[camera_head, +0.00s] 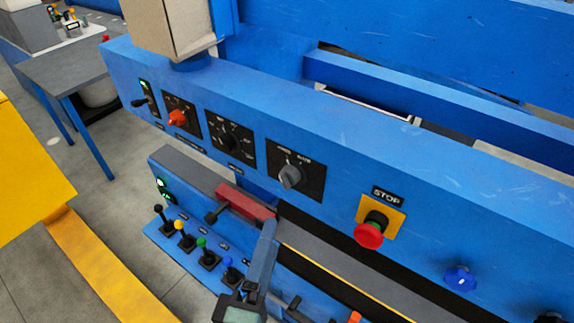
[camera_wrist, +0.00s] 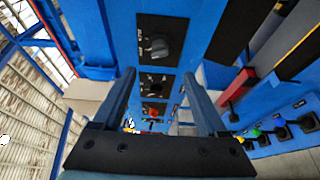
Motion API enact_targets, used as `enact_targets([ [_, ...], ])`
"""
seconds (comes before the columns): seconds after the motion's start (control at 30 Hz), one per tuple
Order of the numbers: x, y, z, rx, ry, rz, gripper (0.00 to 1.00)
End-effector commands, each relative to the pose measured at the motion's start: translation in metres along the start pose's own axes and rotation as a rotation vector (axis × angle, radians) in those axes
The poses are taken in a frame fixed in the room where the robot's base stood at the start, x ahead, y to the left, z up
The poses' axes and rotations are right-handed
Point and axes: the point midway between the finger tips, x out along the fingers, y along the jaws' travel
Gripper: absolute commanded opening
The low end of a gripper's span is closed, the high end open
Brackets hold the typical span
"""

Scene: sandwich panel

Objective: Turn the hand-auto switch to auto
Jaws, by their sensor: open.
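The hand-auto switch (camera_head: 290,176) is a grey rotary knob on a black square plate in the blue panel, with small white lettering above it. It also shows in the wrist view (camera_wrist: 160,47), above and ahead of the fingertips. Which mark its pointer faces is hard to tell. My gripper (camera_wrist: 157,75) is open and empty, its two blue-grey fingers spread wide. In the head view a blue-grey finger shows low in the middle, below the switch and apart from it. The gripper touches nothing that I can see.
A red stop button (camera_head: 369,233) on a yellow plate sits right of the switch. A black dial (camera_head: 231,139) and an orange-red knob (camera_head: 178,118) sit left. A blue button (camera_head: 460,278) is far right.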

Motion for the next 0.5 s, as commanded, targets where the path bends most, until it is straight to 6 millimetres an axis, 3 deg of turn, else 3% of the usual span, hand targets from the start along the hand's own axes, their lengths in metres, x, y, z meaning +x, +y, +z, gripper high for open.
enact_targets([
  [0.17, 0.020, 0.003, 0.000, -0.003, -0.002, 0.002, 0.75],
  [0.5, 0.089, 0.004, 0.000, -0.001, -0.002, 0.001, 0.75],
])
